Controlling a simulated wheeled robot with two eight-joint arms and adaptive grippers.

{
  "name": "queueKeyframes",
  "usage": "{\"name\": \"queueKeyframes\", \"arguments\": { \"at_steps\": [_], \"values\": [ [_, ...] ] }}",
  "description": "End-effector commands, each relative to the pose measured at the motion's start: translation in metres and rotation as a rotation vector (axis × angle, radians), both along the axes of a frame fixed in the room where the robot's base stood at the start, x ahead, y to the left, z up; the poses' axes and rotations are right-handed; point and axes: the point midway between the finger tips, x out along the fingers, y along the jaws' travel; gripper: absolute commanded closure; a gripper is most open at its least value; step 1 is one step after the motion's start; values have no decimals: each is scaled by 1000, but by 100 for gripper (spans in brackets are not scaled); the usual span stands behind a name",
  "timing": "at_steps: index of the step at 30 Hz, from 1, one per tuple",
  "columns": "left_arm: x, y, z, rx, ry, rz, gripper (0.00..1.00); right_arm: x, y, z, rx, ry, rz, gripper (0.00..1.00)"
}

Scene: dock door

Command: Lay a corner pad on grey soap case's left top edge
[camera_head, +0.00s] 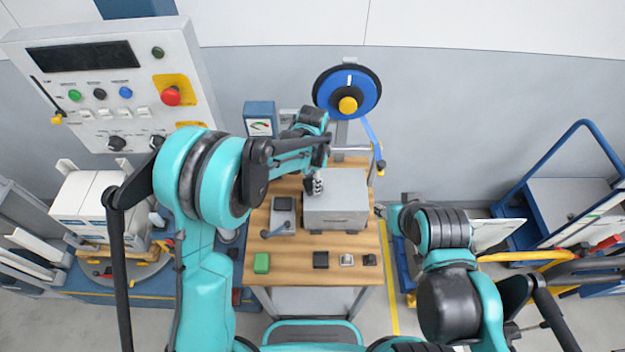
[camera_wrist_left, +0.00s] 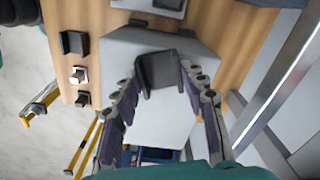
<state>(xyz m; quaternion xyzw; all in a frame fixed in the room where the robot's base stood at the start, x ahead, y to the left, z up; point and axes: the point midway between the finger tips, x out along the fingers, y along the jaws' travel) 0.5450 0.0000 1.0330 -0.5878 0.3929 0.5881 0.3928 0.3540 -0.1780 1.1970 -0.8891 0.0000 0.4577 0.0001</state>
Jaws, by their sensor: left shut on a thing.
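The grey soap case (camera_head: 336,208) sits on the wooden table (camera_head: 290,270). My left gripper (camera_head: 315,186) is at the left part of the case's top. In the left wrist view my left gripper (camera_wrist_left: 158,84) is shut on a black corner pad (camera_wrist_left: 158,70), which shows against the grey case (camera_wrist_left: 155,125). I cannot tell whether the pad touches the case. Another black corner pad (camera_head: 320,259) lies on the table in front of the case and also shows in the left wrist view (camera_wrist_left: 73,43). My right gripper (camera_head: 381,211) is low beside the case's right side; its jaws are too small to read.
A green block (camera_head: 261,263), a small whitish part (camera_head: 346,260) and a small dark part (camera_head: 369,260) lie along the table's front. A grey tool with a lever (camera_head: 283,213) stands left of the case. A blue strap reel (camera_head: 347,92) stands behind the table.

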Motion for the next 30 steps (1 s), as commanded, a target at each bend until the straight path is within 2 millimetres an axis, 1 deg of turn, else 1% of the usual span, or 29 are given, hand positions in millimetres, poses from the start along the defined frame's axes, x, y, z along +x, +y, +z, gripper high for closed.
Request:
{"name": "queueKeyframes", "arguments": {
  "at_steps": [7,8,9,10,18,22,26,30],
  "values": [
    [0,0,-5,0,0,0,78,0,0,-6,0,0,0,60],
    [0,0,-4,0,0,0,50,0,0,-4,0,0,0,60],
    [0,0,-3,0,0,0,40,0,0,-4,0,0,0,60],
    [0,0,-3,0,0,0,37,0,0,-4,0,0,0,60],
    [0,0,-3,0,0,0,37,0,0,-3,0,0,0,60],
    [0,0,5,0,0,0,37,0,0,3,0,0,0,60],
    [0,0,27,0,0,0,37,0,0,4,0,0,0,60],
    [-1,0,59,0,0,0,37,0,0,8,0,0,0,60]
  ]
}}
